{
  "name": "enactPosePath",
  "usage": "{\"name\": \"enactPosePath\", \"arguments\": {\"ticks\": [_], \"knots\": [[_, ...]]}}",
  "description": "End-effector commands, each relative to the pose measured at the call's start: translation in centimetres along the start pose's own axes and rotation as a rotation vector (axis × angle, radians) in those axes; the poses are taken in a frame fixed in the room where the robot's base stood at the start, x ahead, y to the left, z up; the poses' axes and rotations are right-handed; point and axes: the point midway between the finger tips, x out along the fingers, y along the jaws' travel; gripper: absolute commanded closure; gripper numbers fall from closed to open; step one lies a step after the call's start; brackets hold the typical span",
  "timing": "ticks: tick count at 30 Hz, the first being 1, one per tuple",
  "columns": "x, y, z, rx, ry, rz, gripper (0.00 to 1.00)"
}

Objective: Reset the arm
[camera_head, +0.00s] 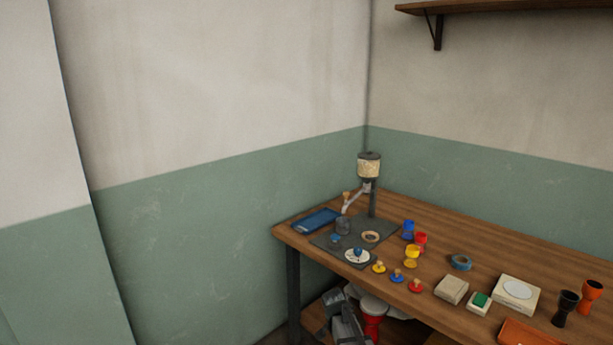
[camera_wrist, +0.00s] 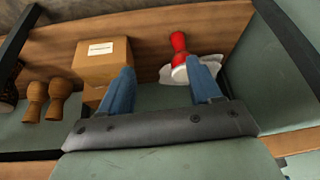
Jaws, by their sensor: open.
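In the wrist view my gripper (camera_wrist: 164,82) shows two blue fingers spread apart, with nothing held between them. Beyond the fingertips lie a wooden shelf, a cardboard box (camera_wrist: 104,58) and a red goblet drum (camera_wrist: 178,45) on a pale cloth (camera_wrist: 206,67). The fingers overlap the box and cloth in the picture; I cannot tell any contact. In the head view a grey part of my arm (camera_head: 345,322) shows low beside the table's front edge, near the red drum (camera_head: 372,318) under the table.
A table leg (camera_head: 293,285) stands left of my arm. Brown drums (camera_wrist: 36,100) show in the wrist view.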

Motion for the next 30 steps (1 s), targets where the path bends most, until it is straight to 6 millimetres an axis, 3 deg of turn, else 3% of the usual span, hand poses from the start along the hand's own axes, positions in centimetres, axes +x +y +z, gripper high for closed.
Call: {"name": "enactPosePath", "arguments": {"ticks": [1, 6, 15, 23, 30], "knots": [[1.2, 1.7, 1.9, -0.027, -0.03, 0.02, 0.36], [4.9, 6.1, 7.3, -0.124, -0.131, 0.07, 0.36], [9.2, 14.2, 17.1, -0.287, -0.323, 0.132, 0.36], [10.9, 21.2, 25.6, -0.417, -0.5, 0.158, 0.36], [10.8, 27.4, 33.3, -0.527, -0.67, 0.157, 0.36]]}}
